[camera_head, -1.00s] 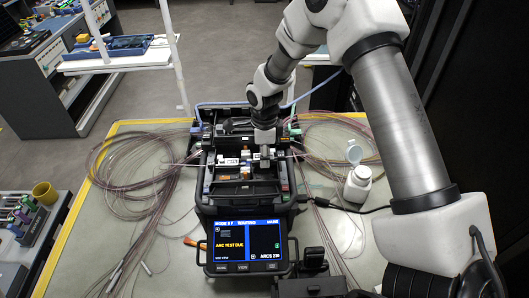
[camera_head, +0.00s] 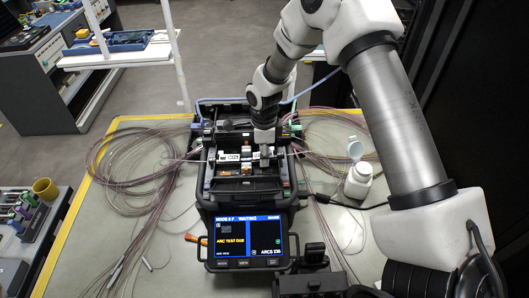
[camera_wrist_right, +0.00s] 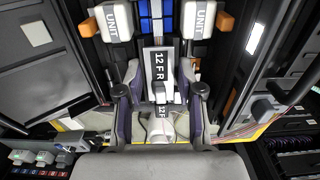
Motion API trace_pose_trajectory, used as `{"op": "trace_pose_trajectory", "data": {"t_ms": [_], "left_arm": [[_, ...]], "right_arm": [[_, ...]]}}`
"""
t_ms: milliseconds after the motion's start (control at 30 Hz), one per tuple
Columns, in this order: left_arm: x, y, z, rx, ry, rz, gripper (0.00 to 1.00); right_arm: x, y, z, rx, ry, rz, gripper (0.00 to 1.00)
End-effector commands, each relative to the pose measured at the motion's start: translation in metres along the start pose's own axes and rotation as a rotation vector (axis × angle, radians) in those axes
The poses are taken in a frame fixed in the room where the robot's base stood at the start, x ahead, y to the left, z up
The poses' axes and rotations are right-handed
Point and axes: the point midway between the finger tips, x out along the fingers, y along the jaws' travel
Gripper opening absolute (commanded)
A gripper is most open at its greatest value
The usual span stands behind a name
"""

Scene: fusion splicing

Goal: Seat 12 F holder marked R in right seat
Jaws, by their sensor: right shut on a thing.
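The fusion splicer (camera_head: 243,183) stands open on the table, with its screen (camera_head: 243,242) at the front. My right gripper (camera_head: 266,150) reaches down from above over the right side of its work area. In the right wrist view, my right gripper (camera_wrist_right: 160,97) is shut on a pale holder (camera_wrist_right: 159,65) with a dark label reading 12 F R. The fingers stand on both sides of it and hide part of it. The right seat is hidden under the gripper and holder. Another labelled holder (camera_head: 230,157) lies left of my gripper in the splicer. My left gripper is out of view.
A white bottle (camera_head: 358,182) with its cap open stands to the right. Loops of fibre (camera_head: 125,165) spread over the left of the table, and more lie on the right. A black cable runs rightward from the splicer. The screen shows ARC TEST DUE.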

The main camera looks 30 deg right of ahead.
Motion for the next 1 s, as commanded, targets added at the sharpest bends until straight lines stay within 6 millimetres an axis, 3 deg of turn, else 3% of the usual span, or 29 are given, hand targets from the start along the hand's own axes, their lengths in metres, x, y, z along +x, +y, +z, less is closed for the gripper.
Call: {"op": "trace_pose_trajectory", "data": {"t_ms": [433,467,500,533,867,1000], "left_arm": [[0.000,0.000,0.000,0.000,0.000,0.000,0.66],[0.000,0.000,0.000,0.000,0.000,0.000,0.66],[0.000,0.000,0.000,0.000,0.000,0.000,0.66],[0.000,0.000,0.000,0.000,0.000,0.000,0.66],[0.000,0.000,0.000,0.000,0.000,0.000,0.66],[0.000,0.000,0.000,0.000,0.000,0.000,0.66]], "right_arm": [[0.002,0.000,0.000,0.000,0.000,0.000,0.00],[0.002,0.000,0.000,0.000,0.000,0.000,0.44],[0.002,0.000,0.000,0.000,0.000,0.000,0.58],[0.002,0.000,0.000,0.000,0.000,0.000,0.66],[0.000,0.000,0.000,0.000,0.000,0.000,0.66],[-0.018,-0.001,0.001,0.000,-0.002,-0.003,0.66]]}}
